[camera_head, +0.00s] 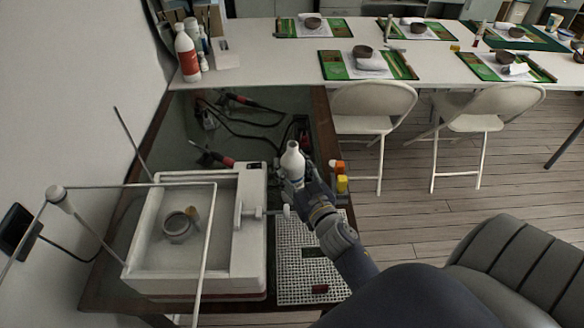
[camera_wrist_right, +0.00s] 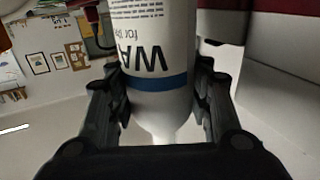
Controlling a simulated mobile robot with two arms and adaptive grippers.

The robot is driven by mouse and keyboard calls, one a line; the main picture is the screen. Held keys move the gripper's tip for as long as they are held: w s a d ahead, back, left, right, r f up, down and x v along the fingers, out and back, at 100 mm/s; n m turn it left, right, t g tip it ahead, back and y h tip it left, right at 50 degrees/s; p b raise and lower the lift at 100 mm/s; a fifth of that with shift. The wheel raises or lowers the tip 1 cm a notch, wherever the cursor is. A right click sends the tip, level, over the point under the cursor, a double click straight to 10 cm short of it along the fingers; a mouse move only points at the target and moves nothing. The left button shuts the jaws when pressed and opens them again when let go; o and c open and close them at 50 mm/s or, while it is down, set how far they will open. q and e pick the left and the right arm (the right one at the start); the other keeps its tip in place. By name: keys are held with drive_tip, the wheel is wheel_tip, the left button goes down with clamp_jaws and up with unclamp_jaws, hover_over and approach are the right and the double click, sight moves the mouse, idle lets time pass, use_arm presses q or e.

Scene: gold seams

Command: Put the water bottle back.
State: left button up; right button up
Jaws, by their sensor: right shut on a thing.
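The water bottle (camera_head: 292,162) is white with a narrowed neck, and in the head view it stands roughly upright in my right gripper (camera_head: 296,188). In the right wrist view the bottle (camera_wrist_right: 152,50) shows a blue band and printed letters reading "WA", upside down in that picture. The black fingers of my right gripper (camera_wrist_right: 160,100) close on both sides of it. The gripper is at the right of the white basin machine, over the dark table. The bottle's lower part is hidden by the gripper in the head view. My left gripper is not in view.
The white machine (camera_head: 252,235) holds a small bowl (camera_head: 177,226) in its basin. A white perforated grid (camera_head: 290,262) lies right of it. Small orange and yellow bottles (camera_head: 342,183) stand near the table's right edge. White bottles (camera_head: 187,52) stand on the back table (camera_head: 260,58).

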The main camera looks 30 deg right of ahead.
drive_tip(key=o, duration=1.2)
drive_tip(key=shift+f, duration=0.15)
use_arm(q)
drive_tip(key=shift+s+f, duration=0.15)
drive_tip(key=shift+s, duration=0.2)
use_arm(e)
drive_tip(key=shift+r, duration=0.25)
use_arm(q)
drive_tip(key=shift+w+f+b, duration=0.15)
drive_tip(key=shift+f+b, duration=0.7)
drive_tip(key=shift+b, duration=0.15)
use_arm(e)
drive_tip(key=s, duration=0.4)
drive_tip(key=s+a, duration=0.1)
drive_tip(key=s, duration=0.3)
drive_tip(key=s+a, duration=0.1)
drive_tip(key=s, duration=0.3)
drive_tip(key=shift+f, duration=0.1)
